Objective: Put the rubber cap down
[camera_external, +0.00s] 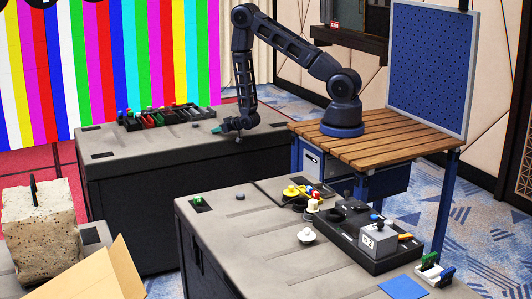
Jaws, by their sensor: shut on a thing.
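My arm reaches left from its dark blue base on the wooden table, and its forearm hangs down over the far grey case. My gripper (226,127) is low, just above or at the top of that case (135,148), near its right part. It is shut on a small dark thing (216,130), which looks like the rubber cap. The cap is too small to make out clearly, and I cannot tell whether it touches the case top.
A dark tray (160,117) of coloured items lies left of my gripper. The near grey case (225,225) carries a black device box (370,262), yellow and white parts and a dark round piece (240,195). A stone block (40,225) stands at the left.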

